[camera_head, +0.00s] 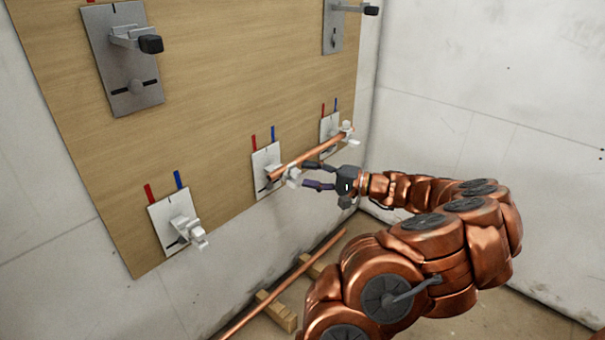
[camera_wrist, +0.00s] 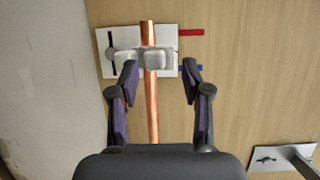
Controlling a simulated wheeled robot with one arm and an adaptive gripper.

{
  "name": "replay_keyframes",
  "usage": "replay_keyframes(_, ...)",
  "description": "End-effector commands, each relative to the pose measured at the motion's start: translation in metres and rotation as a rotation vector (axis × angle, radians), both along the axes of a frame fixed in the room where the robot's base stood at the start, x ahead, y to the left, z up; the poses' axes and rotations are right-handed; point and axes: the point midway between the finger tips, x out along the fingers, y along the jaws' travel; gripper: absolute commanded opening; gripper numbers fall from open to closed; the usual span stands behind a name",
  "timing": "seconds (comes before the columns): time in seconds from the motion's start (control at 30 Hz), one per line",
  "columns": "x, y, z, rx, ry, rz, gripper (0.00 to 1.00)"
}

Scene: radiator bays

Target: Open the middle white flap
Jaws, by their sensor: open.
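The middle white flap (camera_head: 293,177) sits on a white plate (camera_head: 262,161) in the lower row. In the wrist view the flap (camera_wrist: 155,58) lies across a copper pipe (camera_wrist: 152,108), in front of it. In the head view the pipe (camera_head: 311,154) runs from the middle plate to the right white bracket (camera_head: 331,127). My gripper (camera_head: 306,175) is close in front of the middle flap, open and empty. In the wrist view its fingers (camera_wrist: 160,76) are spread either side of the pipe, just below the flap. I cannot tell whether a finger touches the flap.
A left white bracket (camera_head: 177,222) carries no pipe. Grey brackets (camera_head: 127,62) are higher on the wooden board (camera_head: 220,80). A second copper pipe (camera_head: 275,288) rests on wooden blocks (camera_head: 277,311) on the floor. A white wall (camera_head: 490,110) stands to the right.

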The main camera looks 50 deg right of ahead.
Motion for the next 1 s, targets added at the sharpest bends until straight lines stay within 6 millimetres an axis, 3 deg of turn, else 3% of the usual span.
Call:
replay_keyframes(0.33, -0.039, -0.016, 0.001, -0.002, -0.001, -0.003, 0.48)
replay_keyframes(0.8, -0.046, -0.017, 0.003, 0.000, -0.002, 0.002, 0.48)
replay_keyframes(0.93, -0.034, -0.001, 0.009, -0.011, 0.009, 0.050, 0.48)
replay_keyframes(1.0, -0.018, 0.026, 0.019, -0.031, 0.028, 0.126, 0.48)
